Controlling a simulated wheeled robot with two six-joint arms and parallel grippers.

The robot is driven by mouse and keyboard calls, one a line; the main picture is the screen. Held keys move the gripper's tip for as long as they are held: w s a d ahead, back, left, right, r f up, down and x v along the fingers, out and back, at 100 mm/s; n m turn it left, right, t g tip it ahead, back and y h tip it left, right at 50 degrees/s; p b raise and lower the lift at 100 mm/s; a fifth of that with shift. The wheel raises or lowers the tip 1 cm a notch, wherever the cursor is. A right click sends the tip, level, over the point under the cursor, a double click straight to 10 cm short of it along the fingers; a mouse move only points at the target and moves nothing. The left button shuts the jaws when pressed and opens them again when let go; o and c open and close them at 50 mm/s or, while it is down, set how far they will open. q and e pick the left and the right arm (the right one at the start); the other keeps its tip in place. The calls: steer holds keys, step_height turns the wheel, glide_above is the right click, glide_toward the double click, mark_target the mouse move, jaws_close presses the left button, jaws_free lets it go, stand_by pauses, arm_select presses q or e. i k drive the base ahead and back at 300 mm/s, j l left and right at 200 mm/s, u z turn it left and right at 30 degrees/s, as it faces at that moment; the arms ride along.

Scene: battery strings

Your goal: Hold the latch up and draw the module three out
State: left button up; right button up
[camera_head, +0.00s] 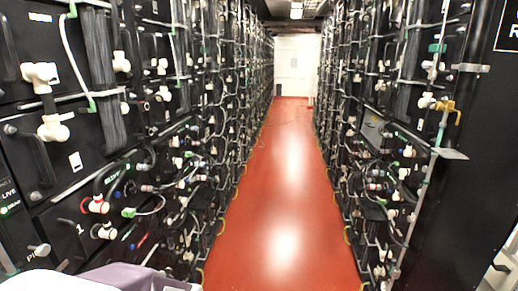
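Black battery modules (85,165) are stacked in racks on the left, with dark handles, white pipe fittings (40,72) and hoses. A red-ringed fitting (97,205) and a green connector (128,212) sit low on the near left rack. No number three can be read on any module, so I cannot tell which one is module three. I cannot pick out a latch either. Neither gripper shows in this view.
A red floor aisle (285,200) runs clear between the two rack rows to a white door (292,70). The right rack (385,150) has protruding pipes and a yellow valve (447,107). A pale, greyish-purple shape (120,278) fills the bottom left edge.

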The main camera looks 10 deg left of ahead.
mark_target(173, 152)
steer(key=i, duration=1.95)
steer(key=i+l+u, duration=0.1)
steer(key=i+u, duration=0.4)
steer(key=i+l+u, duration=0.2)
steer(key=u, duration=0.25)
steer(key=i+l+u, duration=0.5)
steer(key=k+j, duration=0.05)
steer(key=j, duration=0.05)
